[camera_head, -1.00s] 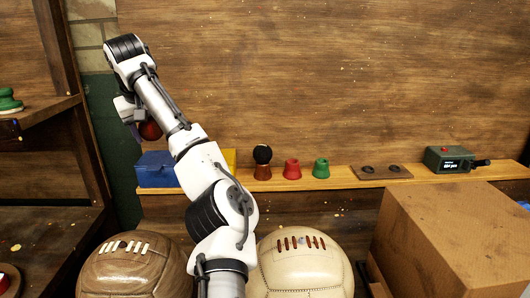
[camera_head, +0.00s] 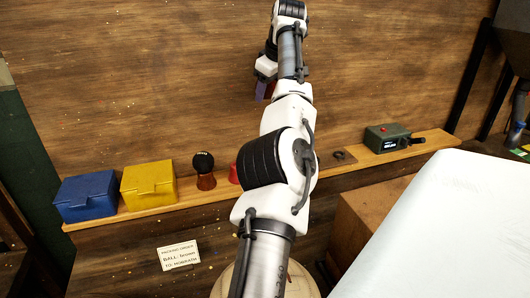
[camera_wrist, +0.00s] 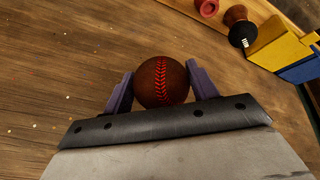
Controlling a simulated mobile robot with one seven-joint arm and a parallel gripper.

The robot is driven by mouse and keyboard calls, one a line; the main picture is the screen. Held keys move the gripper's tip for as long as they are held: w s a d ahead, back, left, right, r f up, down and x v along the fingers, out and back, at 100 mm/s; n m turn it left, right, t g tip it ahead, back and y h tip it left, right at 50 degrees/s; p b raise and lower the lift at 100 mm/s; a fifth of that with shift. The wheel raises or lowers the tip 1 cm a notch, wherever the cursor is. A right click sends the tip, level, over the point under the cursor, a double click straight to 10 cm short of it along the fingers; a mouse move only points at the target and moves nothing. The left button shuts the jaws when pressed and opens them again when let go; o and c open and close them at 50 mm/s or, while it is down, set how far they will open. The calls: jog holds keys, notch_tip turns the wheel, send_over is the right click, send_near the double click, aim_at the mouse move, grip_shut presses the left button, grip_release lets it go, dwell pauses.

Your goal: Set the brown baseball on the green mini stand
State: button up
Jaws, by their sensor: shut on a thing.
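The brown baseball (camera_wrist: 160,82) with red stitching sits between the two purple fingers of my gripper (camera_wrist: 161,88) in the wrist view. The gripper is shut on it. In the head view my gripper (camera_head: 265,90) is raised in front of the wooden wall, above the shelf. The baseball is hardly visible there. The green mini stand does not show in either current view; my arm covers that part of the shelf in the head view. The red stand (camera_head: 234,173) peeks out left of my arm and shows in the wrist view (camera_wrist: 207,7).
The wooden shelf (camera_head: 130,217) holds a blue box (camera_head: 87,196), a yellow box (camera_head: 149,184), a black ball (camera_head: 203,162) on a brown stand (camera_head: 206,181), a dark plate (camera_head: 338,158) and a green device (camera_head: 388,137). A pale surface (camera_head: 450,220) fills the right front.

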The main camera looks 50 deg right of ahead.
jog(key=shift+s+f, duration=0.1)
jog(key=shift+f, duration=9.8)
jog(key=shift+f, duration=0.15)
jog(key=o, duration=1)
jog(key=shift+o, duration=0.2)
jog(key=b+v, duration=0.3)
jog(key=v, duration=0.9)
jog(key=shift+d, duration=0.1)
